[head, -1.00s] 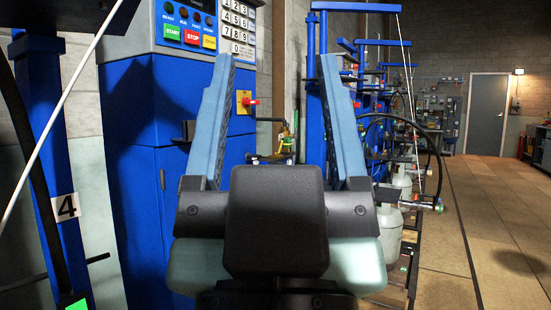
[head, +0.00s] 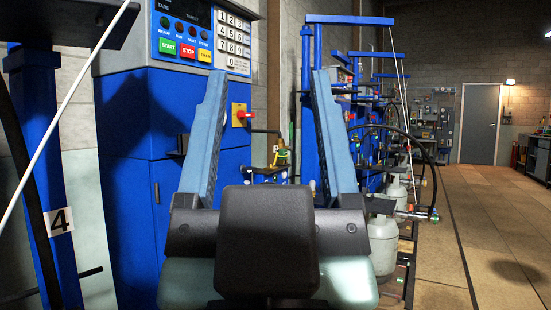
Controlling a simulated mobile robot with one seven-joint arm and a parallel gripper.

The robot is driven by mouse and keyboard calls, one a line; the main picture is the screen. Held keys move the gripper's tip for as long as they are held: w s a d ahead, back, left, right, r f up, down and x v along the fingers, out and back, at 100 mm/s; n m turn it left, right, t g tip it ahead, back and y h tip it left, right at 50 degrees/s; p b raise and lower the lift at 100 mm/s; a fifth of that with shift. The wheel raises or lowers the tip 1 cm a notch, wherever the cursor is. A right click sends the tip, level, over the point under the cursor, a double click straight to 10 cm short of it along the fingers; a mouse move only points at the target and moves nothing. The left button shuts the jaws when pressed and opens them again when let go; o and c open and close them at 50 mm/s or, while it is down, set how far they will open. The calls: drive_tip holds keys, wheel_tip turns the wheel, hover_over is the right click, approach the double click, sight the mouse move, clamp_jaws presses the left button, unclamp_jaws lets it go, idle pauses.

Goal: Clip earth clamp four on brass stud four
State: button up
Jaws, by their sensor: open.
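My gripper (head: 269,74) fills the middle of the head view, with its two light-blue fingers upright and wide apart. It is open and nothing shows held in it. Between the fingers, farther back, a small yellow-and-green fitting (head: 281,158) shows beside a dark bent rod against the blue machinery. I cannot tell whether it is earth clamp four or brass stud four; neither can be named for certain. The plate marked 4 (head: 60,221) is on a blue post at the left. My gripper's dark body hides what lies low in the middle.
A blue cabinet (head: 128,180) with a keypad, coloured buttons and a red switch (head: 241,115) stands left and behind the fingers. Blue frames (head: 307,110), a black hose and grey gas cylinders (head: 383,245) line the right. Open floor (head: 490,230) lies farther right, up to a grey door (head: 481,124).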

wheel_tip(320, 180, up, 38)
drive_tip(key=p, duration=3.7)
